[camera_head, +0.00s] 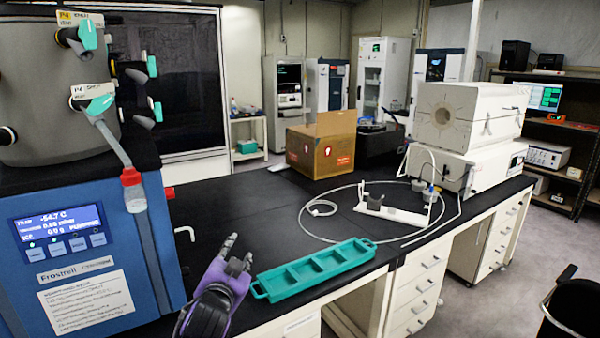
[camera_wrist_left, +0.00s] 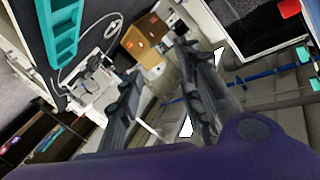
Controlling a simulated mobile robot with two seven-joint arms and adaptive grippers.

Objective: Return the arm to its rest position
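My left gripper (camera_head: 240,255) is at the front edge of the black bench, just left of the teal tray (camera_head: 314,270). In the left wrist view its two dark fingers (camera_wrist_left: 160,70) stand apart with nothing between them. The gripper looks open and empty. The left forearm is purple and comes in from the bottom of the head view. My right arm and gripper are not seen.
The blue freeze dryer (camera_head: 120,290) stands at the left, with a red-capped vessel (camera_head: 133,190) hanging from a port. A cardboard box (camera_head: 322,148), a white stand (camera_head: 392,213) with tubing and a white furnace (camera_head: 468,115) are on the bench. The bench (camera_head: 240,205) is clear behind the gripper.

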